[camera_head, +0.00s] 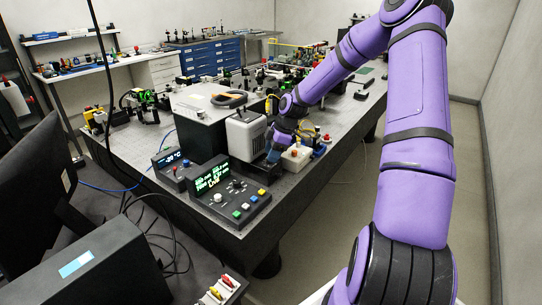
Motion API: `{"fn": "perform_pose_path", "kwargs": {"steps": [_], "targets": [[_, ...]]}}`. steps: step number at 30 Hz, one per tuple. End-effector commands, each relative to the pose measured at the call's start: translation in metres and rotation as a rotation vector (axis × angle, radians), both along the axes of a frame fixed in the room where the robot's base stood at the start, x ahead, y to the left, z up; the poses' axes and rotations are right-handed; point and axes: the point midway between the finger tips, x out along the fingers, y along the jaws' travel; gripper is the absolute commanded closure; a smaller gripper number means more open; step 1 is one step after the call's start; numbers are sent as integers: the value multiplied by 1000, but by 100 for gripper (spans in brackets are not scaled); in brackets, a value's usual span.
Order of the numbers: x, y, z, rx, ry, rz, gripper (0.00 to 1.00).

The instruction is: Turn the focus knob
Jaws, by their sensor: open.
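My purple arm reaches over the optical bench (265,215) from the right. My gripper (274,153) is low at the bench's near right part, between a light grey box (246,133) and a small white box with a red button (296,157). The fingers are small and dark here, and what lies between them is hard to make out. A control unit with a green display (228,207) stands at the near edge, with small knobs and coloured buttons. I cannot tell which knob is the focus knob; it may be hidden behind the gripper.
A smaller display unit (172,163) stands left of the control unit. A larger grey box (211,113) stands behind it. Many optical parts crowd the far bench. A dark monitor (38,195) and a grey case (92,265) fill the near left. The floor at right is clear.

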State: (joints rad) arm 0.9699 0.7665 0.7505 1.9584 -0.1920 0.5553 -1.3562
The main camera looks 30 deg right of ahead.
Motion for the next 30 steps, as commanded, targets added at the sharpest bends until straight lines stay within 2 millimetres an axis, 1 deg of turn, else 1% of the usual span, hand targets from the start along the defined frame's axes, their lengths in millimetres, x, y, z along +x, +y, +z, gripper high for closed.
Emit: {"fn": "perform_pose_path", "kwargs": {"steps": [1,9,15,21,30], "targets": [[-1,-5,8,-2,-2,-3,52],[-9,-22,55,-2,-2,-3,52],[-14,-31,79,-1,-1,-3,52],[-16,-34,88,0,0,-2,52],[-16,-34,88,0,1,-2,52]]}}
